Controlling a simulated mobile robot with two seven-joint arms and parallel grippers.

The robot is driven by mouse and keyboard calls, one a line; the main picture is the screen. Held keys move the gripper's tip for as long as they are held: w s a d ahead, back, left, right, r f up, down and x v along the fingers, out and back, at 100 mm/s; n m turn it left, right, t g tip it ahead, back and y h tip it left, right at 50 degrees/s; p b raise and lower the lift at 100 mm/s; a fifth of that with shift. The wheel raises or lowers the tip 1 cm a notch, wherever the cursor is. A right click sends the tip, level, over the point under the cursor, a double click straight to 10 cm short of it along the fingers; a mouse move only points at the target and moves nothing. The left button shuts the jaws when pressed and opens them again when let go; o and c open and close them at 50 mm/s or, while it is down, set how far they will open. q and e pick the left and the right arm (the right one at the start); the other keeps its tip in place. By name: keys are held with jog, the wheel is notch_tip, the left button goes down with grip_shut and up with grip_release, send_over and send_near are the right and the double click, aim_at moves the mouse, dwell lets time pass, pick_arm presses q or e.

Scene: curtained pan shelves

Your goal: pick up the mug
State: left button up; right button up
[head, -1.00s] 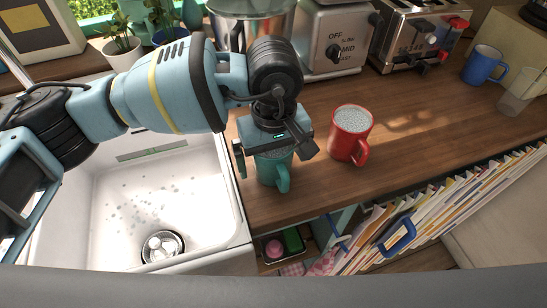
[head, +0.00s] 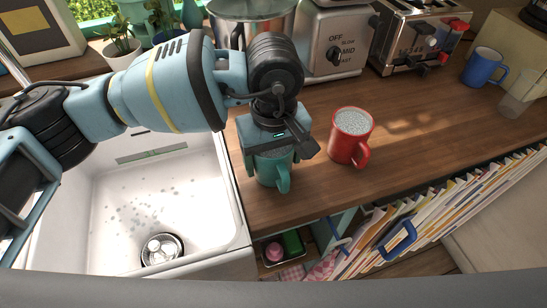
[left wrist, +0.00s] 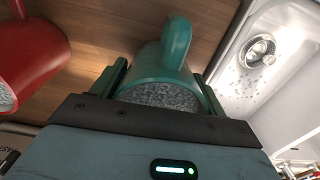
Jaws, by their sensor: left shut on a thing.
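A teal mug (head: 268,174) stands upright on the wooden counter close to the sink's edge. Its handle faces the front. My left gripper (head: 277,157) comes down over it from above and is shut on it, one finger on each side of the body. In the left wrist view the teal mug (left wrist: 160,67) sits between the fingers, with a grey speckled surface inside its rim. The gripper hides part of its top in the head view. A red mug (head: 350,136) stands just to the right, apart from the gripper, and a blue mug (head: 482,66) stands far right.
A white sink (head: 150,205) lies to the left. A metal pot (head: 250,22), a grey appliance with a dial (head: 330,45) and a toaster (head: 415,35) line the back. A clear glass (head: 516,98) stands far right. Open shelves with folders (head: 430,220) lie below the front edge.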

pick_arm(q)
jog(key=r, duration=0.1)
jog(key=s+r, duration=0.1)
jog(key=r, duration=0.1)
jog(key=shift+a, duration=0.2)
jog(key=s+a+b, duration=0.1)
jog(key=s+a, duration=0.2)
jog(key=s, duration=0.3)
jog(key=s+a+r, duration=0.1)
jog(key=s+a, duration=0.3)
jog(key=s, duration=0.3)
jog(key=shift+a+r+b, duration=0.2)
jog(key=shift+b, duration=0.2)
pick_arm(e)
jog(key=shift+s+a+f, duration=0.1)
jog(key=shift+s+f, duration=0.2)
jog(key=shift+f, duration=0.25)
jog(key=shift+s+f, duration=0.25)
jog(key=shift+f, duration=0.3)
